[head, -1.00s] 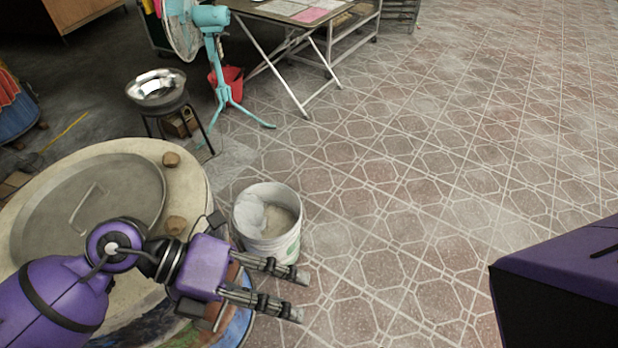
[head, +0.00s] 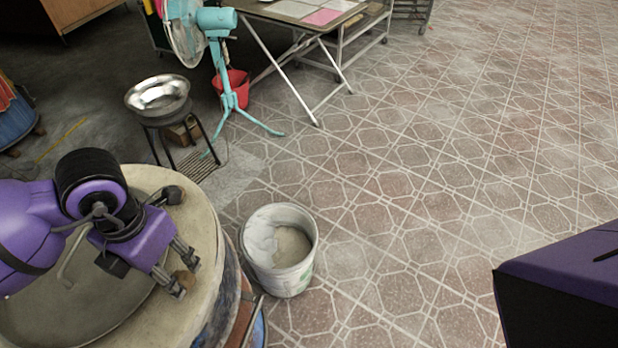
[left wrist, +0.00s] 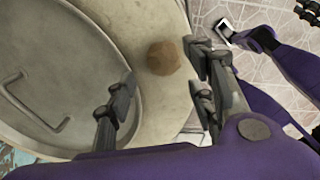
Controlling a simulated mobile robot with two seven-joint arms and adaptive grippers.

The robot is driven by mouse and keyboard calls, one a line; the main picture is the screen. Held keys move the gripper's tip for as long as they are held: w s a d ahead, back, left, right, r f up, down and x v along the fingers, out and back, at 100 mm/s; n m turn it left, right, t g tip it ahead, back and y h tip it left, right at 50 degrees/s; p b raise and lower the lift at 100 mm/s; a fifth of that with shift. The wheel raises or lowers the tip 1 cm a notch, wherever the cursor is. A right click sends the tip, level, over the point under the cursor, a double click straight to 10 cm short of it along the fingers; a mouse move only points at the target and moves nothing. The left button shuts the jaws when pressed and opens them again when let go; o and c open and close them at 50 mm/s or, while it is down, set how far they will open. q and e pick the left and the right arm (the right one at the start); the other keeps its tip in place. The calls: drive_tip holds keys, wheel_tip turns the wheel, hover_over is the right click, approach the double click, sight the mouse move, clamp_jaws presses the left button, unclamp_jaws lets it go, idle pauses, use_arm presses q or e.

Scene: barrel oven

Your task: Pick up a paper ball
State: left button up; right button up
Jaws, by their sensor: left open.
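A crumpled brown paper ball (head: 185,281) sits on the pale rim of the round barrel oven (head: 203,283) at lower left. My left gripper (head: 184,271) is open over the rim, with its fingers at the ball and partly covering it in the head view. In the left wrist view the ball (left wrist: 164,58) shows whole on the rim, ahead of the gap between the open fingers, nearer the right finger. It is not gripped. Dark and purple parts of my other arm show at that view's top right; its gripper's state is unclear.
A round metal lid (left wrist: 55,75) with a bar handle lies on the oven, inside the rim. A white bucket (head: 304,262) stands on the floor beside the oven. A metal bowl (head: 158,97) on a stand and a turquoise fan (head: 213,18) are behind. Tiled floor at right is clear.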

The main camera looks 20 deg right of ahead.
sight(177, 277)
use_arm(q)
drive_tip(key=f, duration=0.5)
drive_tip(key=shift+d, duration=0.2)
drive_tip(key=shift+r, duration=0.1)
drive_tip(key=c, duration=0.7)
